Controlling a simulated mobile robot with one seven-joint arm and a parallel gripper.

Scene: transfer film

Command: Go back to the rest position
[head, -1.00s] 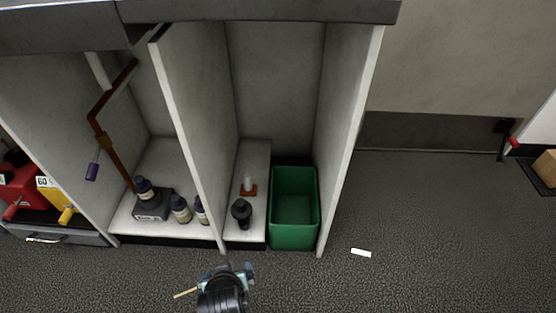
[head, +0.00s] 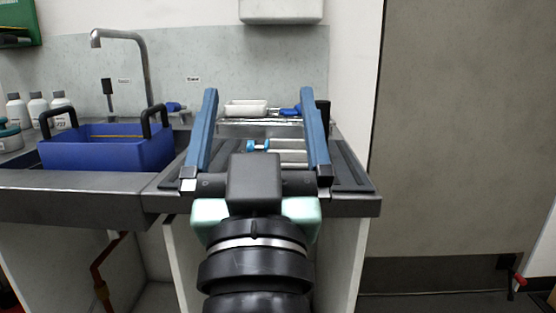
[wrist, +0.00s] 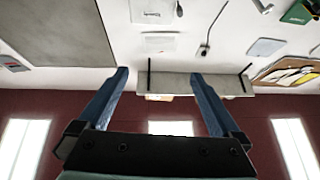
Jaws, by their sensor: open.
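My gripper (head: 258,130) is open in the middle of the head view. Its two blue fingers stand wide apart and point up and away from me, in front of the counter. I see nothing held between them. In the wrist view the gripper (wrist: 158,85) is also open and empty, with wall fittings and a shelf beyond the fingertips. Behind the fingers in the head view, a white tray (head: 246,108) and small blue items lie at the back of the counter, partly hidden.
A blue carrier box (head: 105,150) with black handles stands on the counter (head: 80,195) at left, near a tap (head: 140,60) and several white bottles (head: 38,103). A white box (head: 280,10) hangs above. A grey panel (head: 460,130) fills the right. A red-handled fitting (head: 519,281) sits low right.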

